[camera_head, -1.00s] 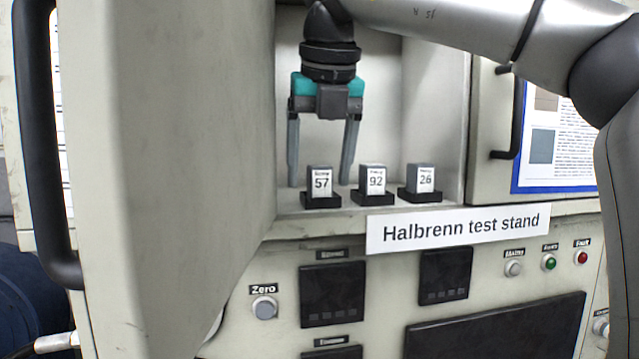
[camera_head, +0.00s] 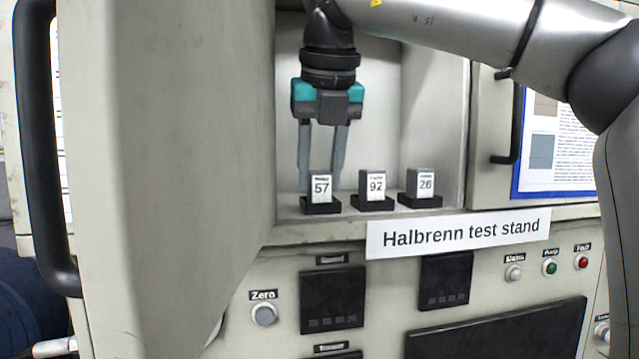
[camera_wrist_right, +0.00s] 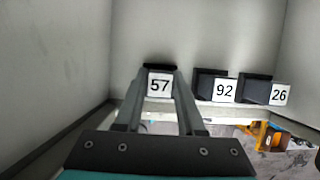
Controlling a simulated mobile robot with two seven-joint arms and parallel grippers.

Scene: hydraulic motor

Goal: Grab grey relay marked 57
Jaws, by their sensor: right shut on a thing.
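The grey relay marked 57 (camera_head: 321,187) stands upright in a black socket on the cabinet shelf, leftmost of three. It also shows in the right wrist view (camera_wrist_right: 159,85), between the fingertips. My right gripper (camera_head: 321,180) reaches down from above and is shut on this relay, one finger on each side. The relay is still in its socket (camera_head: 321,207). The fingertips are partly hidden behind the relay in the head view. My left gripper is not in view.
The relay marked 92 (camera_head: 376,184) and the relay marked 26 (camera_head: 425,182) stand in sockets to the right. An open door (camera_head: 170,180) blocks the left side. The cabinet's side wall (camera_wrist_right: 50,75) is close on the left in the wrist view.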

